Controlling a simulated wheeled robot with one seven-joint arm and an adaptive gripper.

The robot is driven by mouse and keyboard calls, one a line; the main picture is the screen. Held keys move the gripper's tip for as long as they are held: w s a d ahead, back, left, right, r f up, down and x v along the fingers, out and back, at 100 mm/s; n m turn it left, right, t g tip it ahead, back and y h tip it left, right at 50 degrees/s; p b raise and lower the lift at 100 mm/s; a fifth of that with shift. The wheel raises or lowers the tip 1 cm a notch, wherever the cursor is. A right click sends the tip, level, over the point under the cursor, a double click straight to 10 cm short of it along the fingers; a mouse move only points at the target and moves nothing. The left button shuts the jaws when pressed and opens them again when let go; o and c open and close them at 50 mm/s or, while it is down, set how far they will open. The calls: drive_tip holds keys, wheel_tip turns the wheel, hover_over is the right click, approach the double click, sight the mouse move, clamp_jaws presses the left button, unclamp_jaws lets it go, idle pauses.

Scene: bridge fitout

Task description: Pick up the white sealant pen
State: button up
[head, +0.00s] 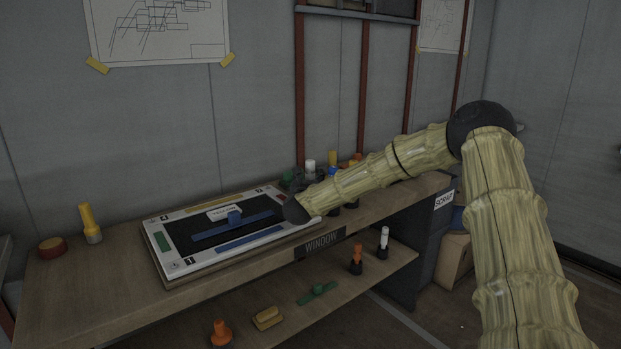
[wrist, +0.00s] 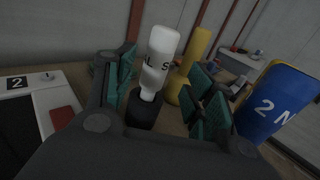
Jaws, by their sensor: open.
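A white pen (wrist: 160,59) with dark lettering stands upright in a black holder (wrist: 143,110) in the wrist view. Its white top also shows in the head view (head: 310,165), just behind my gripper (head: 293,187). In the wrist view my gripper (wrist: 163,92) is open, with one teal-padded finger on each side of the pen in the picture. I cannot tell whether the pen is fully between the pads or just beyond them. A second white-topped pen (head: 384,237) stands in a dark base on the lower shelf.
A yellow pen (wrist: 194,62) stands close behind the white one, and a blue cylinder (wrist: 270,105) is to the right. A marked board (head: 160,240) with a blue bar lies on the bench left of my gripper. A yellow tube (head: 88,221) stands far left.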

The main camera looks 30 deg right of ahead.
sight(310, 172)
drive_tip(key=x, duration=0.3)
drive_tip(key=shift+w+d+r, duration=0.15)
drive_tip(key=shift+w+r, duration=0.2)
drive_tip(key=shift+w, duration=0.05)
drive_tip(key=shift+w+d, duration=0.45)
drive_tip(key=shift+w, duration=0.05)
drive_tip(key=c, duration=1.1)
